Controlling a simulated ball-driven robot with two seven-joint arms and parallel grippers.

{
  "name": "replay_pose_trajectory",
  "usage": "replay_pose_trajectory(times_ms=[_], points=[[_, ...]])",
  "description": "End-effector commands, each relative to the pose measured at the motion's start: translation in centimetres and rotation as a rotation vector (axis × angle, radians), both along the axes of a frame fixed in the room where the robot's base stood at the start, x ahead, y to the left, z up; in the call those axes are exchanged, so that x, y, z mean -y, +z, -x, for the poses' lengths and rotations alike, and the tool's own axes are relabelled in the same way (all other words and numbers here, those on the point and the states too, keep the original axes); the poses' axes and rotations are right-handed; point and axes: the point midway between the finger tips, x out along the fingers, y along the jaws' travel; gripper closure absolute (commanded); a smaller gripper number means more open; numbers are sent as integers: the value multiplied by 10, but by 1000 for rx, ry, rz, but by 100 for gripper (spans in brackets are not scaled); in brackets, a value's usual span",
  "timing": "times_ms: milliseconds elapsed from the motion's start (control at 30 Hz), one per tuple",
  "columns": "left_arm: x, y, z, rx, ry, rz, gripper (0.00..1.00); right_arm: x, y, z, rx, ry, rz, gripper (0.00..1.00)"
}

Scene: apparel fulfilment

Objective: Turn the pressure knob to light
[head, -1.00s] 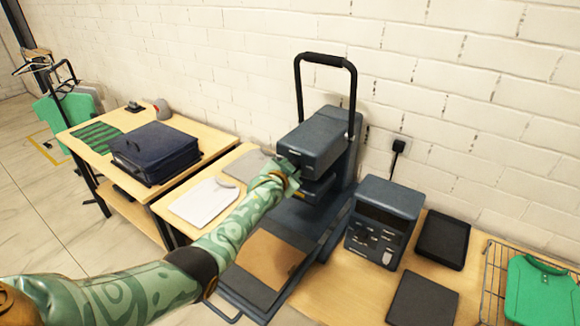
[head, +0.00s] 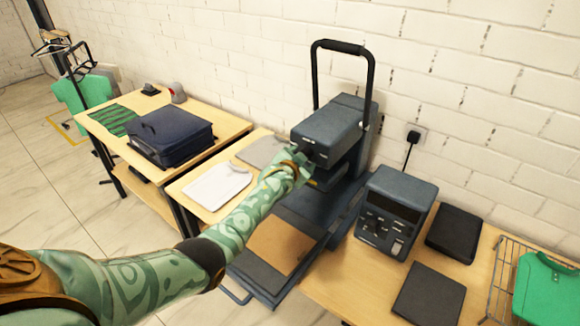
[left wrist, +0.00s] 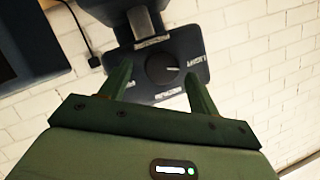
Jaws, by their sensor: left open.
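The pressure knob (left wrist: 162,69) is a round dark knob on the dark front plate of the heat press, seen in the left wrist view. A pale mark on it points right, toward a white label (left wrist: 197,62) that I cannot read surely. Other labels sit above and below the knob. My left gripper (left wrist: 158,82) is open, its green fingers short of the knob and to either side of it, with no contact visible. In the head view the left gripper (head: 296,162) is at the front of the press head (head: 338,124) and hides the knob. My right gripper is not in view.
The press's tall black handle (head: 342,47) rises above its head. A brown sheet (head: 280,246) lies on the lower plate. A control box (head: 396,212) and dark flat trays (head: 455,232) stand to the right. A folded white garment (head: 216,186) lies on the table at left.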

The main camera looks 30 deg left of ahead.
Motion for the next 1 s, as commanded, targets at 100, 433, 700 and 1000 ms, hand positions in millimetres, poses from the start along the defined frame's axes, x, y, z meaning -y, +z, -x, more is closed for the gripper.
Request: replay_pose_trajectory(times_ms=[100, 433, 700, 1000], points=[[2, 11, 23, 0, 0, 0, 38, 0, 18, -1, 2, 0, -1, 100], [10, 32, 99, -2, 1, 0, 38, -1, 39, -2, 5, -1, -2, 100], [14, 42, 136, -2, 2, 1, 38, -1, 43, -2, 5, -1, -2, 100], [14, 44, 140, -2, 2, 1, 38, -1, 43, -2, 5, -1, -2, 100]])
